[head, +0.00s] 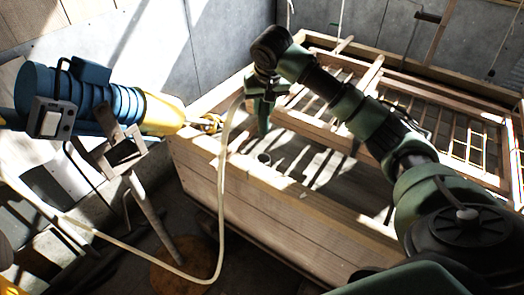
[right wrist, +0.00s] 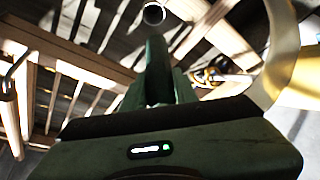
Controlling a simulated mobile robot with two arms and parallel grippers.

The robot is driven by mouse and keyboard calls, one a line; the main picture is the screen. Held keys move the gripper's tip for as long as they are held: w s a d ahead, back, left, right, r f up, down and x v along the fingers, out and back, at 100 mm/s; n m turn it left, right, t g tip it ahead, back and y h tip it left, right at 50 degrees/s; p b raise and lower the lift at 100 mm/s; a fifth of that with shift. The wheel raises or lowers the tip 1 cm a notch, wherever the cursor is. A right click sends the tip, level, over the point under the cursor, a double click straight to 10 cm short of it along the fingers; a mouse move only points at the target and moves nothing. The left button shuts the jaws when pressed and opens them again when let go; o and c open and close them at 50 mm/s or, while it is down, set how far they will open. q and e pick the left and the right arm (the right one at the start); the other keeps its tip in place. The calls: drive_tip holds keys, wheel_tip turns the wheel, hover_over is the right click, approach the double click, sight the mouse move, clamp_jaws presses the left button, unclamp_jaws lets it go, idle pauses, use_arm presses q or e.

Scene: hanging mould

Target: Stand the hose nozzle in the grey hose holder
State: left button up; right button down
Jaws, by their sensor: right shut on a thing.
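My right gripper (head: 263,118) points down over the near left part of the wooden mould. It is shut, with the cream hose (head: 222,170) rising to it. The hose nozzle itself is hidden behind the gripper, so I cannot tell its tilt. The grey hose holder (head: 264,158) is a small round cup by the mould's near wall, below the gripper and apart from it. In the right wrist view the holder (right wrist: 153,13) shows as a ring beyond the fingers (right wrist: 157,72), and the hose (right wrist: 283,55) curves down the right side. My left gripper is out of view.
The wooden mould (head: 270,205) has slatted bars and a frame inside. A blue machine with a yellow cone (head: 163,115) stands at the left, its tip close to the mould's corner. The hose loops low in front of the mould.

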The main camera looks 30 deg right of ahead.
sight(266, 130)
wheel_tip(266, 130, down, 11)
drive_tip(key=shift+f+p, duration=0.2)
drive_tip(key=shift+p, duration=0.5)
drive_tip(key=shift+f, duration=2.3)
drive_tip(key=shift+f+p, duration=0.25)
drive_tip(key=shift+p, duration=0.05)
drive_tip(key=c, duration=1.1)
unclamp_jaws()
drive_tip(key=b+v, duration=0.1)
drive_tip(key=v, duration=1.1)
drive_tip(key=shift+r, duration=0.25)
